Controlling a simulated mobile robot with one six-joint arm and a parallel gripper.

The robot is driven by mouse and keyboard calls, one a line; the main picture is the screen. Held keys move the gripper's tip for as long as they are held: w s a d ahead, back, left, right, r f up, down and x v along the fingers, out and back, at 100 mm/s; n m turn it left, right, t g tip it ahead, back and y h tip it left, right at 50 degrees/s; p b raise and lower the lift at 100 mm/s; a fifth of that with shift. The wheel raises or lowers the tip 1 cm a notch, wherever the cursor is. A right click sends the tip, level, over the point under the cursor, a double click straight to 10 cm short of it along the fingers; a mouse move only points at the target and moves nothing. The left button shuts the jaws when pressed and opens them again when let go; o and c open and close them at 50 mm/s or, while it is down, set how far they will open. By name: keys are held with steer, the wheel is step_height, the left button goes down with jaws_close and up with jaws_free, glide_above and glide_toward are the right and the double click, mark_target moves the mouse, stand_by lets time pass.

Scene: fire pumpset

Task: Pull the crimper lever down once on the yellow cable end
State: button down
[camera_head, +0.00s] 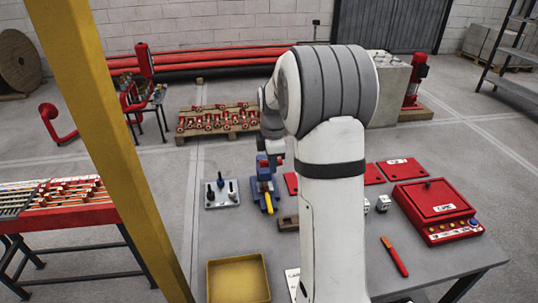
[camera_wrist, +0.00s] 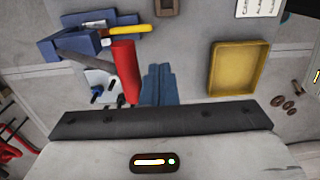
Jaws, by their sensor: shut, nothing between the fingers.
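The blue crimper (camera_head: 263,180) stands on the grey table in the head view, left of my arm. It also shows at the upper left of the wrist view (camera_wrist: 72,44). The yellow cable end (camera_head: 269,203) sticks out of the crimper's jaw side, and it shows in the wrist view too (camera_wrist: 130,29). The crimper lever has a dark shaft and a red grip (camera_wrist: 125,72), which points toward the wrist camera. My gripper (camera_wrist: 159,68) is shut and empty, its blue fingers just right of the red grip. I cannot tell whether they touch.
A plate with dark and blue posts (camera_head: 222,193) stands left of the crimper. A yellow tray (camera_head: 238,280) lies at the table's front. A red box (camera_head: 437,208) and an orange-handled tool (camera_head: 394,256) are on the right. A yellow post (camera_head: 105,140) crosses the left side.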

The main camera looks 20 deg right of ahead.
step_height(320, 180, up, 7)
steer(key=p, duration=0.4)
steer(key=shift+f, duration=0.15)
stand_by(0.4)
